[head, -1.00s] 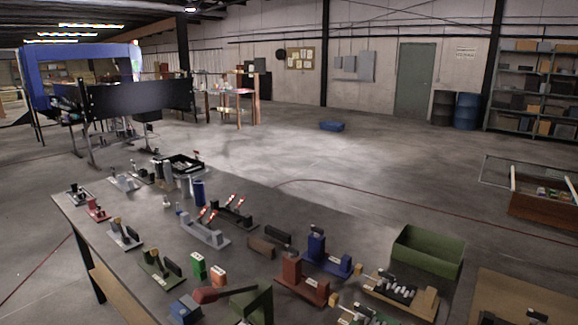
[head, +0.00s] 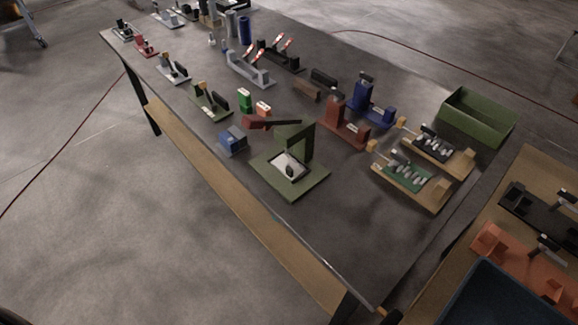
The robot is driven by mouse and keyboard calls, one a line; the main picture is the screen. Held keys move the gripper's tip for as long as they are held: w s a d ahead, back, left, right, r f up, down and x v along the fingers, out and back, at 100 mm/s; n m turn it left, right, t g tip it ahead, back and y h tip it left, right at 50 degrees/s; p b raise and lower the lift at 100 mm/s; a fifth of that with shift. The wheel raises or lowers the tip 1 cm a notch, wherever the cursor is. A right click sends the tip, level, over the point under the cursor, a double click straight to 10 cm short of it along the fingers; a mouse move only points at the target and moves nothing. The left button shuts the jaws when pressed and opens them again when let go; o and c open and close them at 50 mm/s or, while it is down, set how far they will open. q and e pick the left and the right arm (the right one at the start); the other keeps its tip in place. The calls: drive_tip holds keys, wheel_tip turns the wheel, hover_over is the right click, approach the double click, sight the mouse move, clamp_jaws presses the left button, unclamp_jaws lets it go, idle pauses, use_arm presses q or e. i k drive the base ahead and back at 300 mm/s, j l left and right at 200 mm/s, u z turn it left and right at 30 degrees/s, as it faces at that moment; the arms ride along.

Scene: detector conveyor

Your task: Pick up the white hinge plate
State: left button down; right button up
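A small pale plate (head: 290,165) with a dark piece on it lies on the green base (head: 305,188) of a press-like fixture near the front of the dark table. It may be the white hinge plate, but it is too small to tell. The fixture's green upright (head: 301,141) stands behind the plate, with a dark red-tipped arm (head: 262,123) reaching left from it. Neither of my grippers is in view.
The long dark table (head: 270,220) holds several fixtures, a blue block (head: 233,139), a green block (head: 245,98) and boards with toggles (head: 412,180). An open green bin (head: 478,115) stands at the right end. A lower wooden bench (head: 535,170) is at right. The table's front strip is clear.

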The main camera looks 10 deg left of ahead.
sight(288, 163)
drive_tip(key=z, duration=0.4)
drive_tip(key=j+z, duration=0.4)
drive_tip(key=j, duration=0.35)
drive_tip(key=j+z, duration=0.45)
drive_tip(key=j, duration=0.3)
